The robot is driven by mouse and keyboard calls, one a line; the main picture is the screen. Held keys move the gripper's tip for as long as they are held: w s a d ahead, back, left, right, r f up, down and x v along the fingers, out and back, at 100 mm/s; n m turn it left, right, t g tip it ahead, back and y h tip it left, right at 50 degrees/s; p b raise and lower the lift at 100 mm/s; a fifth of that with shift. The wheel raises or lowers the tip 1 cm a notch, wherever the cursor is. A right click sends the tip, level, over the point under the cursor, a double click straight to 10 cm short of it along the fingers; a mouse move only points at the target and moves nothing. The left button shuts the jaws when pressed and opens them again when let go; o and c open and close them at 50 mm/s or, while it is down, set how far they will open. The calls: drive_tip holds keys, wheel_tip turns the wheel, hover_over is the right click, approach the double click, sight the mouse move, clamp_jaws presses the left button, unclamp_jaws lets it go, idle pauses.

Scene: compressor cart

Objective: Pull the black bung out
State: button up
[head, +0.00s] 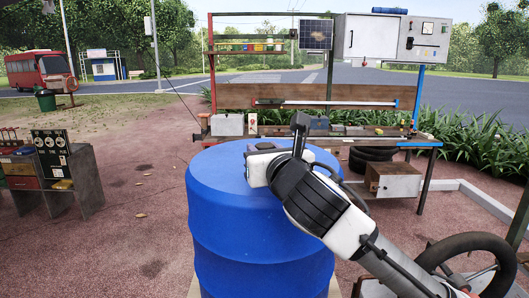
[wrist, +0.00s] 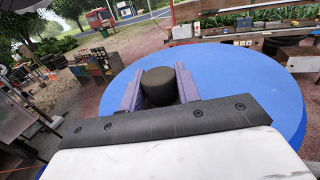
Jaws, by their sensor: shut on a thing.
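The black bung (wrist: 159,86) shows in the wrist view as a dark round plug between the two purple-grey fingers of my gripper (wrist: 159,88). The fingers are shut on its sides. It is over the top of the blue drum (wrist: 235,75), and I cannot tell whether its lower end is still in the drum. In the head view my gripper (head: 252,165) is low over the lid of the blue drum (head: 260,240).
A workbench (head: 340,138) with a tool board and a grey control box (head: 395,38) stands behind the drum. A tyre and wheel (head: 468,262) are at the lower right. A small cabinet (head: 55,165) stands at the left. Gravel between cabinet and drum is clear.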

sight(264, 144)
drive_tip(key=shift+r+p, duration=1.2)
drive_tip(key=shift+r, duration=1.3)
drive_tip(key=shift+w+r, duration=0.1)
